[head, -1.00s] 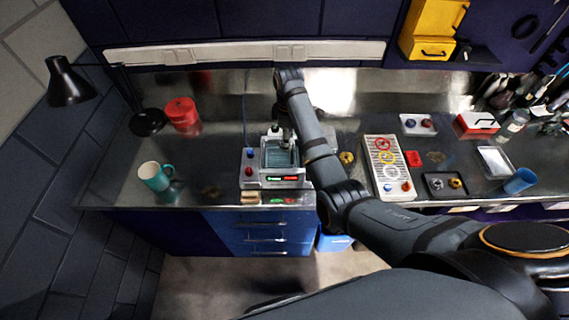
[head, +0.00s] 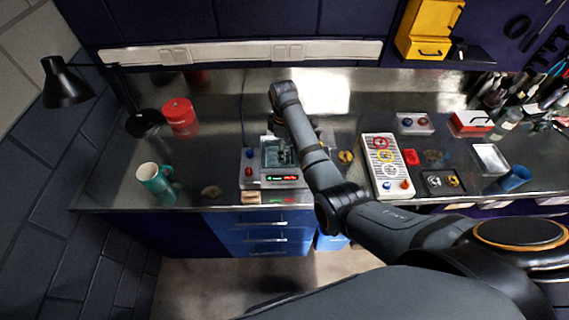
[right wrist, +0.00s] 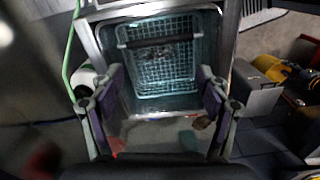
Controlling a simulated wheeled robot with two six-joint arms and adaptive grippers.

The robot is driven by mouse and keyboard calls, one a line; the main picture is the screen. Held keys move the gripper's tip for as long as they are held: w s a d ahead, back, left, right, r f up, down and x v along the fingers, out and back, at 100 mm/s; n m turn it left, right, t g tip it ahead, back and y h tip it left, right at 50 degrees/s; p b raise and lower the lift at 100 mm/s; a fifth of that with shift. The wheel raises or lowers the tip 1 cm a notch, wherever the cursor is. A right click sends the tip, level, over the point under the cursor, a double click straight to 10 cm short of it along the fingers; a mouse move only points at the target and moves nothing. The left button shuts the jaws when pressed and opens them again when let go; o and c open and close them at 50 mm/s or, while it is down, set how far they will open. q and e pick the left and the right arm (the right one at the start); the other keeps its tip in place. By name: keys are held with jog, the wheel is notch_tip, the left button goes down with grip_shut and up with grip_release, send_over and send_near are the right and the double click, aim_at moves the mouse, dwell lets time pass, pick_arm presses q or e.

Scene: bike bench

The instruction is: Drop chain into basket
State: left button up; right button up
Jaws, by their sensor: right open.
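The wire basket (right wrist: 160,82) sits inside the open tank of the bench cleaner (head: 271,183), whose front panel has lit red and green displays. In the right wrist view a dark, tangled patch that looks like the chain (right wrist: 160,53) lies inside the basket; its detail is too small to be sure. My right gripper (right wrist: 160,92) is open, its two fingers apart on either side of the view, above the tank and basket with nothing between them. In the head view my right arm partly covers the tank and gripper. My left gripper is out of view.
A teal mug (head: 153,181) and red canister (head: 180,115) stand left of the cleaner. A light panel with coloured rings (head: 383,152), small trays and a blue cup (head: 514,178) lie to the right.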

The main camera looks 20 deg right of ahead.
notch_tip(320, 180, up, 8)
jog(key=shift+f, duration=0.25)
jog(key=shift+f, duration=0.1)
dwell(0.7)
